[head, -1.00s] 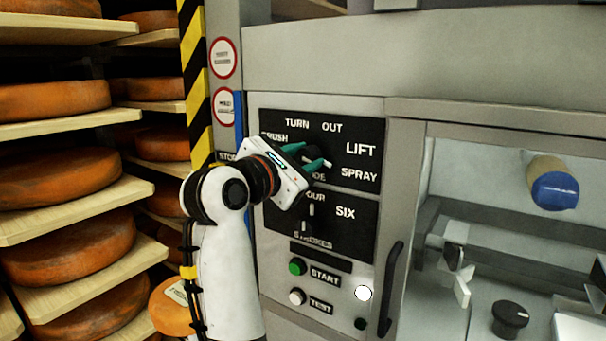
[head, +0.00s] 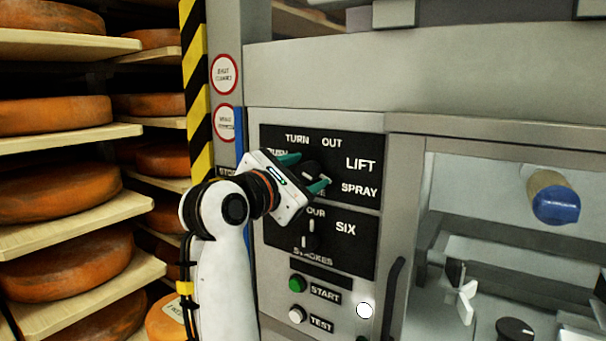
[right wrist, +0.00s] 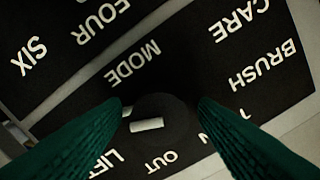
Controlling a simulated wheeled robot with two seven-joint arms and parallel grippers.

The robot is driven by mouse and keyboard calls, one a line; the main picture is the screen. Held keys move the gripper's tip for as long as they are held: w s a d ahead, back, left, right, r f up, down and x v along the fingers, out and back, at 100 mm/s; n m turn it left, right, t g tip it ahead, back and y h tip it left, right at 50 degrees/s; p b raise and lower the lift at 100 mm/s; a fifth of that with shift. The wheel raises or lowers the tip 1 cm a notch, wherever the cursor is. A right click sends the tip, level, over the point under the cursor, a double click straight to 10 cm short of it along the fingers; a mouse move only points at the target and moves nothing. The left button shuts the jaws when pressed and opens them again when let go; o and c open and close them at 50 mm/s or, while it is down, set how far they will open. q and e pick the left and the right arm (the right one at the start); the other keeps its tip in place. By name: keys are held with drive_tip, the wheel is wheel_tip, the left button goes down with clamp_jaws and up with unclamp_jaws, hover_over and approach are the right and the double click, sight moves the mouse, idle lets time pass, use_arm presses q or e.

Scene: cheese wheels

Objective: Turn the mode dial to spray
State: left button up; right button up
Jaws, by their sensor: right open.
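The mode dial (right wrist: 165,118) is a dark round knob with a white pointer mark, on the black upper label panel (head: 345,148). In the right wrist view the mark lies toward the left, on the LIFT and SPRAY side; its exact setting is unclear. The SPRAY label (head: 359,189) is at the panel's lower right in the head view. My right gripper (head: 312,170) is open at the dial, its green fingers on either side of the knob in the right wrist view (right wrist: 161,104). I cannot tell whether they touch it. My left gripper is out of view.
Below are the strokes selector (head: 309,236), the green START button (head: 297,284) and the white TEST button (head: 297,315). A dark door handle (head: 393,295) and glazed chamber are at right. Shelves of cheese wheels (head: 60,190) stand close at left.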

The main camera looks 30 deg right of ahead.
sight(316, 112)
wheel_tip(316, 112, up, 10)
drive_tip(key=shift+b, duration=0.5)
idle(0.4)
